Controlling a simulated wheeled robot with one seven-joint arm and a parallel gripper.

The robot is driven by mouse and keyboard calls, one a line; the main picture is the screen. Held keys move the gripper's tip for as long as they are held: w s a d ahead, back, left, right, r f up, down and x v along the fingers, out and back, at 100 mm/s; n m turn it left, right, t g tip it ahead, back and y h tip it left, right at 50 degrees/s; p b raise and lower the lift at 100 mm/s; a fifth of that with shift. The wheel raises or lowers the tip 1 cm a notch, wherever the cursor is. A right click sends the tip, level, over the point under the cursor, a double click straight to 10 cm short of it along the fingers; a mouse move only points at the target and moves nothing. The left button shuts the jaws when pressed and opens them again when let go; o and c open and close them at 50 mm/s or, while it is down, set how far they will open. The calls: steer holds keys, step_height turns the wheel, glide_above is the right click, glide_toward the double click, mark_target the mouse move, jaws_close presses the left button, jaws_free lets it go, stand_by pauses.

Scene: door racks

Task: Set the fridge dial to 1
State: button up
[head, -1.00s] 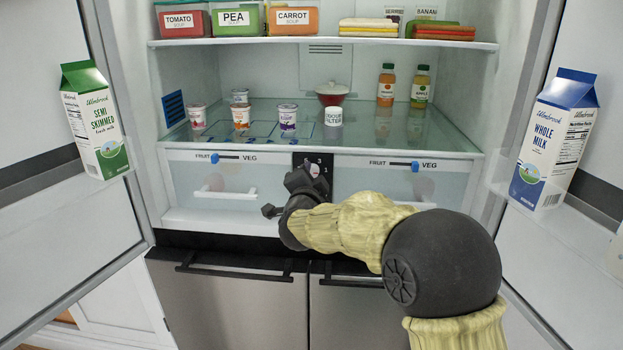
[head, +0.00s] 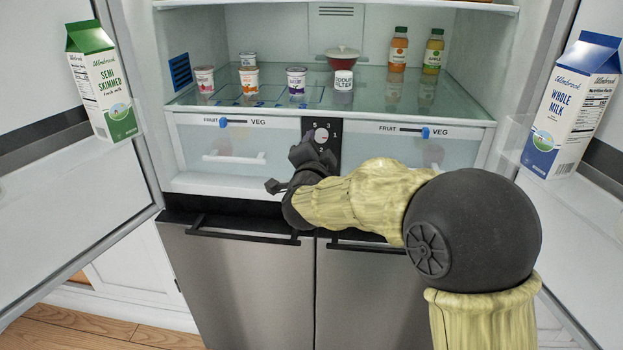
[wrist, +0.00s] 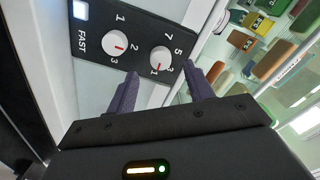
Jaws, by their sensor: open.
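The upper white dial (head: 321,135) sits on a black panel (head: 307,125) between the two drawers, with 5, 3 and 1 around it. In the wrist view this dial (wrist: 161,60) has 7, 5, 3 and 1 beside it, and its red mark points at about 1. A second dial (wrist: 115,46), marked 1, 2, 3, has its red mark towards 2. My gripper (head: 312,158) is just in front of the panel, below and left of the upper dial. In the wrist view my open gripper (wrist: 161,72) has that dial between and just beyond its fingertips; contact cannot be told.
Drawers with blue sliders (head: 223,122) flank the panel. Yogurt pots (head: 297,80), a red bowl (head: 343,60) and bottles (head: 432,52) stand on the glass shelf. The open doors hold milk cartons (head: 102,82) (head: 572,105). A lit FAST button (wrist: 80,10) is on the panel.

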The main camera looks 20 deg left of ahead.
steer(key=v, duration=1.3)
steer(key=shift+s, duration=0.2)
steer(key=shift+f, duration=0.1)
steer(key=w+d+f+n+g+h, duration=0.1)
steer(key=d+f+n+g, duration=0.25)
steer(key=d+f, duration=0.4)
steer(key=w+d+f+n+g, duration=0.1)
steer(key=d+f+n+g, duration=0.3)
steer(key=d, duration=0.6)
steer(key=s+d+f+n+g+h, duration=0.1)
steer(key=s+d+f+g+h, duration=0.1)
steer(key=s+d+f+g, duration=0.45)
steer(key=s+d+f+g+h, duration=0.1)
steer(key=s+d+f, duration=0.2)
steer(key=s+d, duration=0.7)
step_height(320, 180, up, 29)
steer(key=w+d+p, duration=0.1)
steer(key=w+p, duration=0.1)
steer(key=p, duration=2.7)
steer(key=shift+w+f, duration=0.25)
steer(key=shift+w, duration=0.1)
